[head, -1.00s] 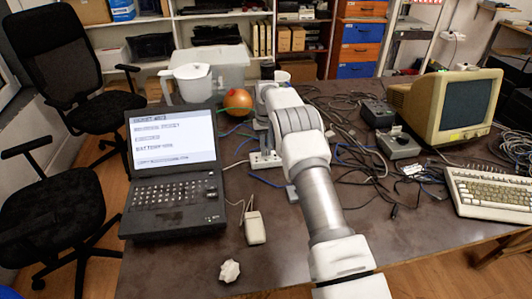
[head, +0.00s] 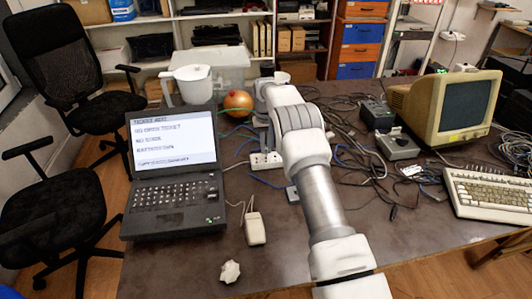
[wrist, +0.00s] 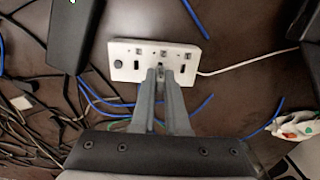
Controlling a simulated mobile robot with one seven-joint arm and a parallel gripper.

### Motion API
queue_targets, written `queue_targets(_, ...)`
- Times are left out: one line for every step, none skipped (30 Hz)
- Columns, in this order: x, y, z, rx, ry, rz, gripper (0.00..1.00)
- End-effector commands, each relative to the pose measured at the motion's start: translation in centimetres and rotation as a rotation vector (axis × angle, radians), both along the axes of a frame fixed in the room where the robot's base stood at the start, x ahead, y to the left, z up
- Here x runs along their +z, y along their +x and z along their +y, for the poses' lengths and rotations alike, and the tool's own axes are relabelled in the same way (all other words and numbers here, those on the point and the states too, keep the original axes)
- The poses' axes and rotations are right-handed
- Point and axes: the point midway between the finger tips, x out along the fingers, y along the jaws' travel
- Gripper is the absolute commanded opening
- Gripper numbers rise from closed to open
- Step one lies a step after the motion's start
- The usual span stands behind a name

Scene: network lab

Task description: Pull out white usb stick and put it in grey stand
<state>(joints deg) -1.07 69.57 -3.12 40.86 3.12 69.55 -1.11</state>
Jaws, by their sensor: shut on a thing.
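A white block with several ports (wrist: 125,55) lies on the table. It also shows in the head view (head: 266,161), right of the laptop and partly behind my arm. My gripper (wrist: 161,72) has its two grey fingers nearly together over the middle of this block. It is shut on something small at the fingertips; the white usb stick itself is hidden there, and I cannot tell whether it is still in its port. A small grey block (head: 292,194), possibly the grey stand, sits beside my arm in the head view.
A black laptop (head: 174,190) stands left, with a white mouse (head: 255,229) and a crumpled white piece (head: 230,271) in front. An orange ball (head: 238,103) lies behind. Tangled cables (head: 350,140) and an old monitor (head: 455,105) fill the right.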

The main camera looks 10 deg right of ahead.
Motion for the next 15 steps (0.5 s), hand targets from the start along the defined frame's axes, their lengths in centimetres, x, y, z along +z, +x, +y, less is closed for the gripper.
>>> queue_targets(0.4,0.0,0.0,0.0,0.0,-0.001,0.0)
queue_targets(0.5,0.0,0.0,0.0,0.0,-0.001,0.0)
queue_targets(0.7,0.0,0.0,0.0,0.0,-0.001,0.0)
queue_targets(0.8,0.0,0.0,0.0,0.0,-0.001,0.0)
queue_targets(0.9,0.0,0.0,0.0,0.0,-0.001,0.0)
queue_targets(1.1,0.0,0.0,0.0,0.0,-0.001,0.0)
queue_targets(1.2,0.0,0.0,0.0,0.0,0.0,0.0)
queue_targets(1.3,0.0,0.0,0.0,0.0,0.0,0.0)
queue_targets(1.5,0.0,0.0,0.0,0.0,0.0,0.0)
queue_targets(1.6,0.0,0.0,0.0,0.0,0.0,0.0)
queue_targets(1.7,0.0,0.0,0.0,0.0,0.0,0.0)
queue_targets(1.8,0.0,0.0,0.0,0.0,0.0,0.0)
queue_targets(2.0,0.0,0.0,0.0,0.0,0.0,0.0)
queue_targets(2.1,0.0,0.0,0.0,0.0,0.0,0.0)
queue_targets(2.2,0.0,0.0,0.0,0.0,0.0,0.0)
